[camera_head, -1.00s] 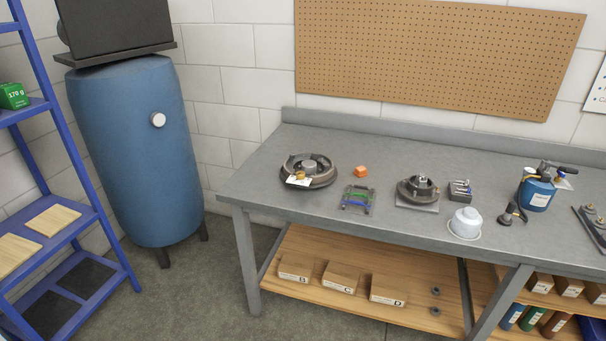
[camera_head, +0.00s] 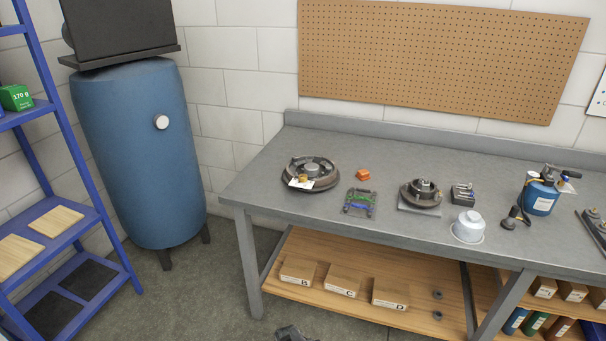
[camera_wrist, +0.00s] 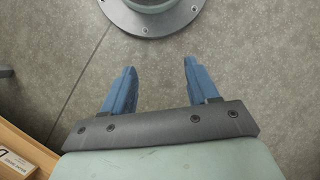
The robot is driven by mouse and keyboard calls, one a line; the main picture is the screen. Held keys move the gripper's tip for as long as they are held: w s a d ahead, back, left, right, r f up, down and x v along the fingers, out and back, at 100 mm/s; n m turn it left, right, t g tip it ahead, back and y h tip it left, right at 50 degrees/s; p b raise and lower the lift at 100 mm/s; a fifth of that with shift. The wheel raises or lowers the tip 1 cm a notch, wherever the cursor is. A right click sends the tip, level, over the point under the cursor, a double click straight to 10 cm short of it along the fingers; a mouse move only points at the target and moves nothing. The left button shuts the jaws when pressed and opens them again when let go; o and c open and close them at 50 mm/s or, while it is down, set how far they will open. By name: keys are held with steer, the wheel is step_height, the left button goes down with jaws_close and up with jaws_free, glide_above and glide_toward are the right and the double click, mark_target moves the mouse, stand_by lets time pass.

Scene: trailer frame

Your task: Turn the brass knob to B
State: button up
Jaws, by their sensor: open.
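A small brass knob (camera_head: 303,178) shows at the front of a round dark metal assembly (camera_head: 326,181) on the left part of the workbench. A white card (camera_head: 298,184) lies right by the knob; its marks and the knob's setting are too small to read. My gripper (camera_wrist: 158,76) is open and empty in the wrist view, its two blue fingers spread over the grey floor. It is well away from the knob. A dark part of my arm shows at the bottom edge of the head view.
Boxes stand on the wooden shelf (camera_head: 400,318) below.

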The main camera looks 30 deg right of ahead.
steer(key=w+d+r+t, duration=0.1)
steer(key=w+d+r, duration=0.1)
steer(key=w+r, duration=0.3)
steer(key=w+d+r, duration=0.2)
steer(key=w, duration=0.5)
step_height(320, 180, up, 53)
steer(key=n+t, duration=0.1)
steer(key=t, duration=0.4)
glide_above(303, 176)
steer(key=shift+h, duration=0.4)
step_height(303, 176, down, 14)
steer(key=shift+w+r, duration=0.1)
